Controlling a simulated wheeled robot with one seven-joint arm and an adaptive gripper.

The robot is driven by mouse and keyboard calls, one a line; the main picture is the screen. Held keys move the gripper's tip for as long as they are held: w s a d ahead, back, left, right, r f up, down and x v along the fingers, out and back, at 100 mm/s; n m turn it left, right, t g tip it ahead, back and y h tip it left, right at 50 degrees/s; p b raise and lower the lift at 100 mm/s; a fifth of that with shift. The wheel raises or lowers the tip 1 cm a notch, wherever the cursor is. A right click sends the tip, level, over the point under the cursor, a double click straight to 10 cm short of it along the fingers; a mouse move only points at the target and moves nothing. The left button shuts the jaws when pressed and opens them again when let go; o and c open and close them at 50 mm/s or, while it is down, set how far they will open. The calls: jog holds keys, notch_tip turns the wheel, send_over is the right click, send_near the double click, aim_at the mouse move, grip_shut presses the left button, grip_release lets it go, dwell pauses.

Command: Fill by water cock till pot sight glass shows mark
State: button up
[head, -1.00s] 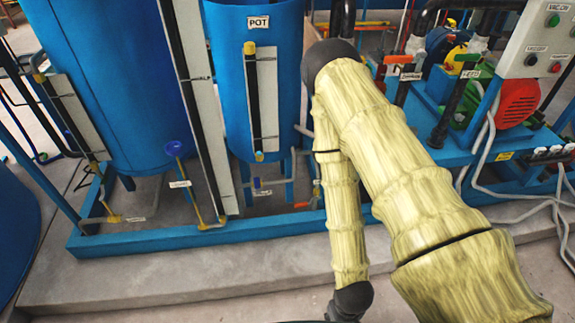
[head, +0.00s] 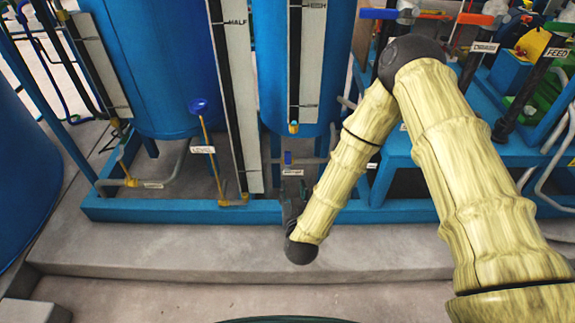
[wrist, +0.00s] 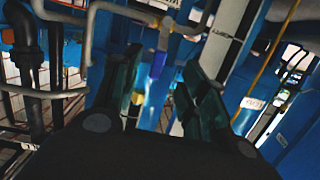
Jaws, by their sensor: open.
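The pot (head: 272,60) is the blue tank in the upper middle of the head view. Its sight glass (head: 294,60) is a dark strip beside a white scale with a mark near the top; I cannot make out a water level. Below it is a small cock with a blue handle (head: 288,158) and a white label (head: 292,172) too small to read. My gripper (head: 291,200) is just below and in front of this cock, partly hidden by my arm. In the wrist view, my gripper (wrist: 162,68) is open, with the blue handle (wrist: 157,65) showing between its dark fingers, apparently not gripped.
A blue round handle (head: 198,105) on a yellow stem stands left, beside a tall scale marked HALF (head: 237,60). A blue frame rail (head: 160,210) runs along the concrete plinth (head: 150,245). Pipes (wrist: 55,92) crowd the wrist view's left. Labelled valves, including FEED (head: 556,53), are at right.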

aim_at(288, 155)
jog(key=w+r, duration=0.1)
jog(key=w, duration=0.3)
jog(key=w+a+r+t+h+b, duration=0.1)
jog(key=w, duration=0.4)
jog(key=w+r+t+b, duration=0.1)
jog(key=w, duration=0.3)
jog(key=shift+w+a+r+m, duration=0.1)
jog(key=shift+w+a+m, duration=0.2)
jog(key=shift+w+m, duration=0.1)
jog(key=shift+s, duration=0.1)
grip_shut()
